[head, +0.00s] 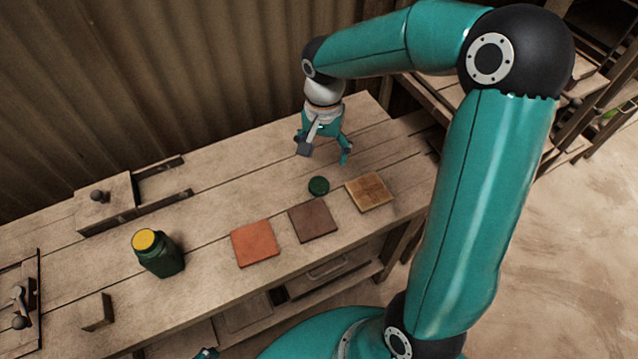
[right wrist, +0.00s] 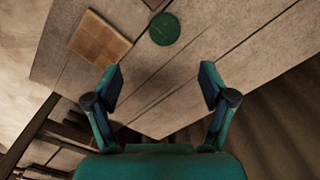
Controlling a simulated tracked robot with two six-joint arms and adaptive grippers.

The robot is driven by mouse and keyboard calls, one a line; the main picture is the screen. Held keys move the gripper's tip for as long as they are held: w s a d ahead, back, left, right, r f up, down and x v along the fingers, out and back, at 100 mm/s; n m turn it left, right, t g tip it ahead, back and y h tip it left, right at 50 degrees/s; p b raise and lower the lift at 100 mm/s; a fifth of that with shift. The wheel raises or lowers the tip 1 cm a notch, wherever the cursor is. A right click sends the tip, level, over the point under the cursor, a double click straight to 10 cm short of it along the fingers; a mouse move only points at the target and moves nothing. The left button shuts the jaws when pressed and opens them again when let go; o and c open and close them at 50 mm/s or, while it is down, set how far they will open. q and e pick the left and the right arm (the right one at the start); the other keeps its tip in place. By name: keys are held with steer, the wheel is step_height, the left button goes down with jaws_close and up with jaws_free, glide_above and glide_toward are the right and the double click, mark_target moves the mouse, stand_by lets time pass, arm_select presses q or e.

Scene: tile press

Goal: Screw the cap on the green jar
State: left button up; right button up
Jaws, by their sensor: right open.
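A dark green jar (head: 160,254) stands on the wooden bench at the left, with a yellow top face (head: 144,240). A round dark green cap (head: 319,186) lies flat on the bench, right of the middle. The cap also shows at the top of the right wrist view (right wrist: 165,29). My right gripper (head: 324,153) is open and empty above the bench, behind the cap and apart from it. Its two spread fingers (right wrist: 160,90) show in the right wrist view with bare bench between them. My left gripper cannot be made out; only a small teal part shows at the bottom edge.
An orange tile (head: 254,243), a brown tile (head: 313,221) and a tan tile (head: 369,192) lie along the front, close to the cap. A wooden fixture with a dark knob (head: 104,198) sits at the back left. A small wooden block (head: 97,312) stands front left.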

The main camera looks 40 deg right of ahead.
glide_above(319, 184)
steer(key=f, duration=0.6)
steer(key=shift+s+d+f, duration=0.1)
steer(key=shift+s+d, duration=0.2)
steer(key=shift+w+a+f+p, duration=0.15)
steer(key=shift+f+p, duration=0.15)
steer(key=shift+f, duration=1)
steer(key=shift+w+a+f+p, duration=0.15)
steer(key=shift+f+p, duration=0.15)
steer(key=shift+f, duration=1)
steer(key=c, duration=0.8)
steer(key=shift+c, duration=0.2)
steer(key=shift+r, duration=0.1)
